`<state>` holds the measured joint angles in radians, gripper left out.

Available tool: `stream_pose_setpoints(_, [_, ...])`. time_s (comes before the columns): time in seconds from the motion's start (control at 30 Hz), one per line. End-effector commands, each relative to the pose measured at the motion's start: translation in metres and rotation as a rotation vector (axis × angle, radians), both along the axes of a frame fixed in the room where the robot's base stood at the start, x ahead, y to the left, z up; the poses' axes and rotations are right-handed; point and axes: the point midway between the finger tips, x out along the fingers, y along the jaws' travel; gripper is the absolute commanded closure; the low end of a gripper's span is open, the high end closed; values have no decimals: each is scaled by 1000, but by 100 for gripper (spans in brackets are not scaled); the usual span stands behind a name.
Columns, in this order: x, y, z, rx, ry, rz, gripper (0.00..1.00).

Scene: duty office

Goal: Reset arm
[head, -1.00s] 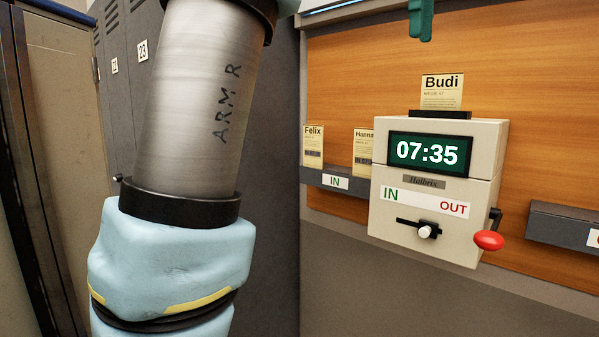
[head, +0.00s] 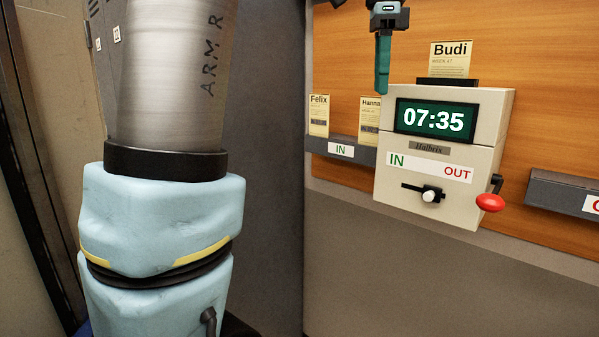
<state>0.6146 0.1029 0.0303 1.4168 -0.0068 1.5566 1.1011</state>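My gripper (head: 383,62) hangs at the top of the head view with its teal fingers pointing down. It is left of the Budi card and just above and left of the time clock's display. I see no card in it; the fingers overlap in this view, so the gap between them is hidden. The cream time clock (head: 440,218) reads 07:35. The Budi card (head: 450,62) stands upright in the dark slot on its top. The white selector knob (head: 428,196) sits toward the right of its track.
The IN rack (head: 363,152) at left holds the Felix card (head: 319,115) and the Hanna card (head: 370,112). Another dark rack (head: 565,195) is at the right edge, its front visibly empty. Grey lockers stand at left, behind my arm.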

Motion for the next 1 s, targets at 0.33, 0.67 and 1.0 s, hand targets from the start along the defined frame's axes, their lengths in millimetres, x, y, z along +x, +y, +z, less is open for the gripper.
stream_pose_setpoints(0.33, [18,114,-192,-51,0,816,62])
stream_pose_setpoints(0.67, [-55,205,-315,-117,-17,1466,62])
stream_pose_setpoints(1.0, [-74,217,-332,-135,-23,1584,62])
